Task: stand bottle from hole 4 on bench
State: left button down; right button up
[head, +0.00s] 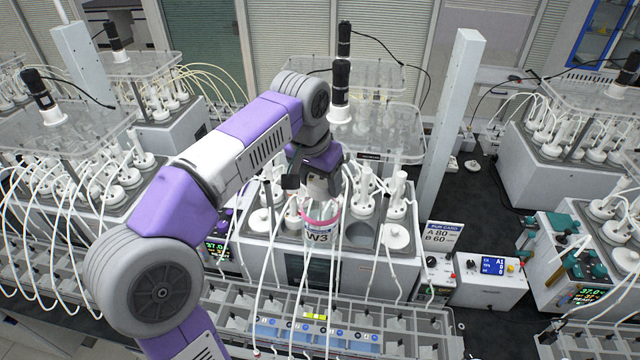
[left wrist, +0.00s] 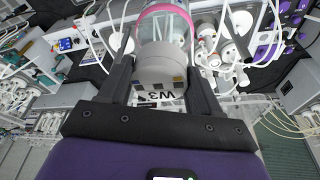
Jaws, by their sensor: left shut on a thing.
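My left gripper (head: 318,188) is shut on a clear bottle (head: 321,236) with a pink band and a "W3" label. The bottle looks about upright, over the front of the grey water bath (head: 385,275); whether its base is clear of the bath lid is hard to tell. In the left wrist view, the two dark fingers (left wrist: 160,88) sit on either side of the bottle's grey top, and the pink-ringed bottle (left wrist: 163,22) extends beyond. An open dark hole (head: 360,237) shows in the bath lid, just right of the bottle. The dark bench (head: 480,205) shows at the right. My right gripper is out of view.
Capped bottles with white tubes crowd the bath around the held bottle. A rack of grey trays (head: 400,325) stands in front. A grey post (head: 453,125), a sign (head: 443,236) and a control box (head: 490,278) stand right of the bath. Bare bench lies behind the control box.

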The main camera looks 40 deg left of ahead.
pick_arm(q)
jog(key=shift+r, duration=2.85)
jog(key=shift+f, duration=0.1)
